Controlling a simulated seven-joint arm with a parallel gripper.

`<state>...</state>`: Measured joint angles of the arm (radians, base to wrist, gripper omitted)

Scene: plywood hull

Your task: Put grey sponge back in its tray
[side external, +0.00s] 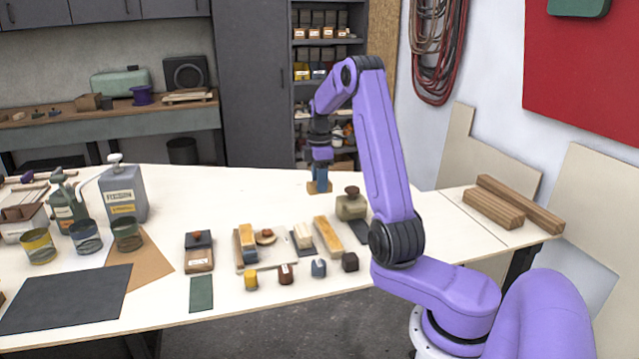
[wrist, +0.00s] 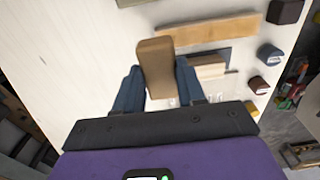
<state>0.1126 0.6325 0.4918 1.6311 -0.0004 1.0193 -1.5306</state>
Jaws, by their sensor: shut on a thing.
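My gripper (side external: 320,180) stands over the far middle of the white table, pointing down. It is shut on a tan-brown block (side external: 313,188); whether the block touches the table I cannot tell. In the wrist view the tan-brown block (wrist: 156,68) sits between the blue fingers of my gripper (wrist: 160,88) and sticks out beyond them. It looks brown rather than grey, and I cannot tell whether it is the sponge. A shallow pale tray (side external: 277,265) lies nearer the front edge, left of my gripper, with a yellow-and-blue block (side external: 247,242) at its left end.
A grey-green block with a knob (side external: 350,207) stands close to the right of my gripper. A long wooden block (side external: 328,236) and a cream block (side external: 304,235) lie in front. Small coloured pieces line the front edge.

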